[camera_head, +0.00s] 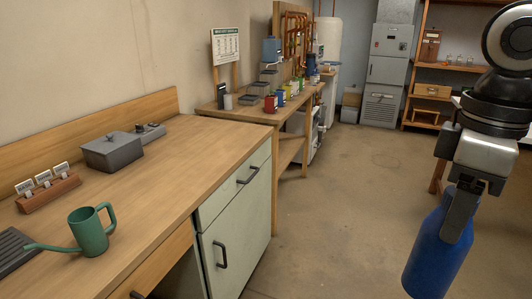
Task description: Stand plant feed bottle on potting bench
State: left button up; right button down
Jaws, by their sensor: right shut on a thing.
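The blue bottle (432,262) hangs upright but slightly tilted in my right gripper (459,215) at the right of the head view. The gripper is shut on its upper part, and the fingers hide some of it. The bottle is in the air over the floor, apart from any surface. The wooden potting bench (175,170) fills the left side, well to the left of the bottle. My left gripper is not in view.
On the bench stand a green watering can (90,232), a label holder (48,192), a grey lidded box (112,151) and a dark tray (14,250). The bench's middle and right top are clear. A second bench (245,112) with several cans stands behind.

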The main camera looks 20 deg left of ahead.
aim_at(195, 165)
jog(key=i, duration=2.9)
jog(key=u, duration=3.95)
jog(key=i, duration=0.5)
jog(key=u, duration=0.05)
